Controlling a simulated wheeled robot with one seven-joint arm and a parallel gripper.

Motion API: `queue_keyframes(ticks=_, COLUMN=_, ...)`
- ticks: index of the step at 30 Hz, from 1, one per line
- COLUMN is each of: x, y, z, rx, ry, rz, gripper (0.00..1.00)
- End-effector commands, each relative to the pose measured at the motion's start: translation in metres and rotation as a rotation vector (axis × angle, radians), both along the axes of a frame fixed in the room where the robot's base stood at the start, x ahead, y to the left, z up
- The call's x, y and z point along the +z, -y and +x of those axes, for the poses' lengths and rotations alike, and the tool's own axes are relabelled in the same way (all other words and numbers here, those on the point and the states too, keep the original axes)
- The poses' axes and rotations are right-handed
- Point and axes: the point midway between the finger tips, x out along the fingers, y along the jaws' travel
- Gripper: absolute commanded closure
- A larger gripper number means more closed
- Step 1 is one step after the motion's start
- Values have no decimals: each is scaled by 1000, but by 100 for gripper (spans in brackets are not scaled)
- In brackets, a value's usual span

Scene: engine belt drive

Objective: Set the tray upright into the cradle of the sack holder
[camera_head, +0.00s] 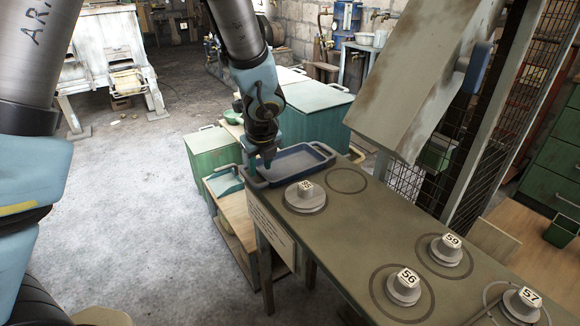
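A blue shallow tray (297,166) with raised rims sits level, open side up, at the far left end of the long workbench. I cannot tell if it rests fully on the bench top. My gripper (258,168) points down at the tray's left end, with its fingers at the rim there. The fingers are small and partly overlap the rim, so I cannot tell whether they are closed on it. I cannot pick out the sack holder or its cradle with certainty in this view.
The workbench (345,222) carries several numbered round knobs, one (305,196) close in front of the tray. A large tilted beige panel (405,85) rises behind the bench. Green cabinets (312,115) stand behind the tray. Open concrete floor (130,215) lies left.

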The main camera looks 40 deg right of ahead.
Motion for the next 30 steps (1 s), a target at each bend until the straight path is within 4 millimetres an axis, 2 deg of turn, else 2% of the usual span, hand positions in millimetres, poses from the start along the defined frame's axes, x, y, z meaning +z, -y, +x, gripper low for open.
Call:
queue_keyframes(ticks=1, x=-8, y=1, z=2, rx=-2, ry=-1, rz=2, gripper=61)
queue_keyframes(ticks=4, x=-16, y=2, z=5, rx=-2, ry=0, rz=2, gripper=61)
queue_keyframes(ticks=12, x=-18, y=3, z=7, rx=-1, ry=0, rz=-1, gripper=61)
queue_keyframes(ticks=23, x=-18, y=3, z=6, rx=-1, ry=0, rz=-1, gripper=100)
queue_keyframes(ticks=30, x=-18, y=3, z=6, rx=0, ry=0, rz=-1, gripper=100)
